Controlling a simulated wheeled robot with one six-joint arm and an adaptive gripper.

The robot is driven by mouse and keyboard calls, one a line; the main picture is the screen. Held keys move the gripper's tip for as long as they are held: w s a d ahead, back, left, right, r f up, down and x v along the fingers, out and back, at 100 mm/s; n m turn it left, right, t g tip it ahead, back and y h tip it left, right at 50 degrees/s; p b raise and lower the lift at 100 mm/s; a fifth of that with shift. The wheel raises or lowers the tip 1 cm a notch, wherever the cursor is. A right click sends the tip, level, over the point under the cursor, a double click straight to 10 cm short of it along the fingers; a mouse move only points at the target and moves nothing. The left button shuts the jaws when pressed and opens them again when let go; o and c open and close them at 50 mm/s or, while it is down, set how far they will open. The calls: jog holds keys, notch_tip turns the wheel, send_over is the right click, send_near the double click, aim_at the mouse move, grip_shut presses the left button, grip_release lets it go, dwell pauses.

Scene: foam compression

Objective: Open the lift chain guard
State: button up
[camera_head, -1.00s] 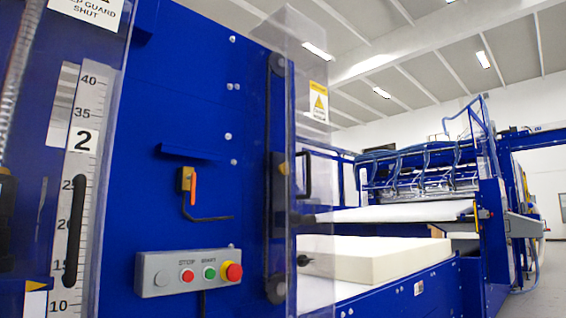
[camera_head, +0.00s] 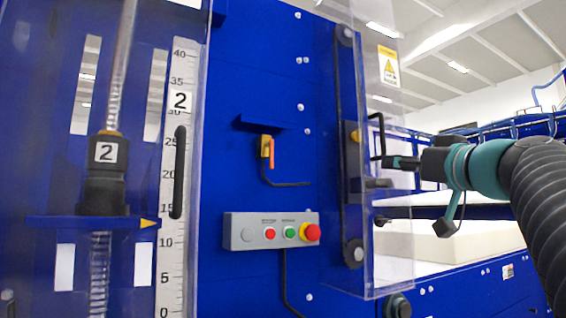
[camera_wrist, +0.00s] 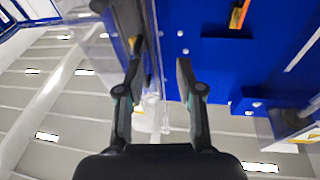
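The lift chain guard (camera_head: 392,250) is a clear panel at the right edge of the blue machine, with a yellow warning label and a black bar handle (camera_head: 377,135). It appears closed over a dark vertical chain with a wheel at each end (camera_head: 340,140). My gripper (camera_head: 392,162) comes in from the right, its fingertips close to the handle's lower end; contact cannot be told. In the wrist view my gripper (camera_wrist: 157,65) shows two fingers apart, with a clear gap between them. The handle is hard to make out there against the dark left finger.
A control box (camera_head: 271,231) with several buttons sits on the blue panel, below an orange-handled switch (camera_head: 267,150). At left, another clear guard with a black handle (camera_head: 178,172) covers a scale and a screw. Pale foam (camera_head: 450,242) lies on the bed behind my arm.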

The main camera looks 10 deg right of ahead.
aim_at(383, 123)
jog(key=s+d+r+t, duration=0.2)
jog(key=d+r+t, duration=0.15)
jog(key=r, duration=0.25)
jog(key=shift+g, duration=0.55)
jog(key=p+x, duration=0.1)
jog(key=x, duration=0.3)
jog(key=p+x, duration=0.2)
jog(key=x, duration=0.2)
jog(key=p+x, duration=0.1)
jog(key=x, duration=0.3)
jog(key=shift+d+r+p, duration=0.1)
jog(key=shift+d+p, duration=0.25)
jog(key=shift+w+r, duration=0.15)
jog(key=shift+w, duration=0.6)
jog(key=shift+a, duration=0.1)
grip_shut()
